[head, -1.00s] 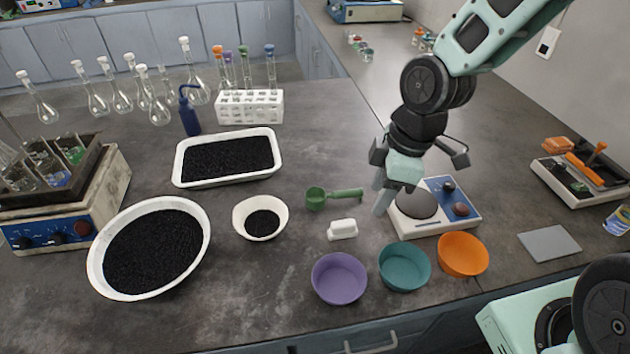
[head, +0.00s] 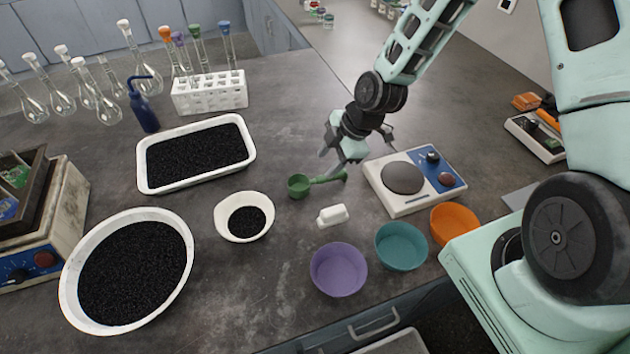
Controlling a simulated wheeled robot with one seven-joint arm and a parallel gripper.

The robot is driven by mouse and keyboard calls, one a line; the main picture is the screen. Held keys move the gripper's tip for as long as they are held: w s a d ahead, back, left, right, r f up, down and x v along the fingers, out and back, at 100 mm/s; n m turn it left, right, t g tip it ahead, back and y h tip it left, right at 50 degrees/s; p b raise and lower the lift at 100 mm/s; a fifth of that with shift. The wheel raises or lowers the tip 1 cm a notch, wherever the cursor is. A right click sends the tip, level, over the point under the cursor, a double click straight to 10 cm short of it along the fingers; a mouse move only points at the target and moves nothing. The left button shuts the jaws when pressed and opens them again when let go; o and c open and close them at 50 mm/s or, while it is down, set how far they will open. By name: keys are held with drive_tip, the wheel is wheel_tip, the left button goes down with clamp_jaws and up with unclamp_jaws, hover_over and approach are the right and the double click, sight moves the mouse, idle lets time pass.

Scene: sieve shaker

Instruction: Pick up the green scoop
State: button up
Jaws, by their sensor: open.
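The green scoop (head: 299,186) lies on the dark bench in the head view, its round cup to the left and its handle reaching right. My gripper (head: 334,169) is open and close above the scoop's handle, with its fingers pointing down. The fingers overlap part of the handle in the picture. I cannot tell whether they touch it or straddle it.
A white block (head: 333,215) lies just in front of the scoop. A hotplate (head: 411,202) stands to the right. Purple (head: 339,270), teal (head: 401,246) and orange (head: 452,222) bowls line the front edge. A small white bowl (head: 226,226) with black grains is to the left.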

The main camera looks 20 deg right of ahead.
sight(316, 180)
drive_tip(key=shift+d+p+x, duration=0.1)
drive_tip(key=shift+p+x, duration=0.5)
drive_tip(key=shift+x, duration=1.4)
drive_tip(key=shift+d+p+x, duration=0.15)
drive_tip(key=shift+p+x, duration=0.4)
drive_tip(key=shift+x, duration=1.45)
drive_tip(key=shift+f, duration=0.1)
clamp_jaws()
